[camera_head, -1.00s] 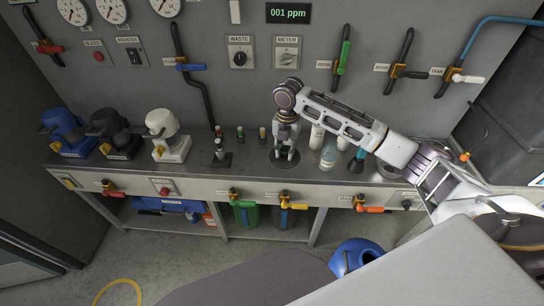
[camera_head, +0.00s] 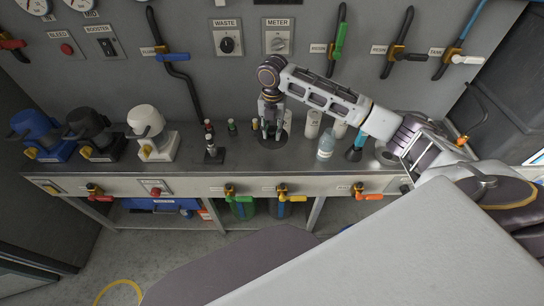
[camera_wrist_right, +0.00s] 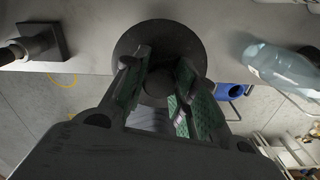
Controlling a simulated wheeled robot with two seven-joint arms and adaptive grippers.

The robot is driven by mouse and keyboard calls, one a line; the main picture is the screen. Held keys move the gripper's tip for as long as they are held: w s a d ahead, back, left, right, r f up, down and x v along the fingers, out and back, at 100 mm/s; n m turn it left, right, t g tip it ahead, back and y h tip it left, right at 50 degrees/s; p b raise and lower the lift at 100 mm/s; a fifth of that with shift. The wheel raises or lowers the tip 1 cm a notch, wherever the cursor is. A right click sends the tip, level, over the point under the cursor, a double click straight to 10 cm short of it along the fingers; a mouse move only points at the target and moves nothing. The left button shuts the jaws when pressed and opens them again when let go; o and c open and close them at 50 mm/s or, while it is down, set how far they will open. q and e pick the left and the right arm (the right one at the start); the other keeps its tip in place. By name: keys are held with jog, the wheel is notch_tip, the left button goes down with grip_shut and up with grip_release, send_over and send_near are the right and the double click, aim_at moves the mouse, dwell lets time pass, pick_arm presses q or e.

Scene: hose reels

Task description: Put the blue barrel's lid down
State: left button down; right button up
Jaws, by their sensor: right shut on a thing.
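My right gripper (camera_head: 272,134) points down over the bench, its fingers shut on the knob of a dark round lid (camera_head: 272,145). The lid sits flat at bench-top level, as far as I can tell. In the right wrist view the green-padded fingers (camera_wrist_right: 157,88) are on either side of the knob, with the dark lid (camera_wrist_right: 140,37) around it. My left gripper is not in view.
A clear bottle (camera_head: 326,146) and white bottles (camera_head: 313,124) stand right of the gripper. A small black stand (camera_head: 213,154) and small vials (camera_head: 232,128) are left. Blue, black and white devices (camera_head: 150,135) stand farther left. Valve handles (camera_head: 230,191) stick out along the bench front.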

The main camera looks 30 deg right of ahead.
aim_at(272, 139)
jog(key=shift+f, duration=0.1)
jog(key=shift+f, duration=2.45)
jog(key=shift+f, duration=0.1)
jog(key=shift+f, duration=2.4)
jog(key=o, duration=1)
jog(key=shift+f, duration=0.1)
notch_tip(272, 139, up, 12)
jog(key=shift+r, duration=0.15)
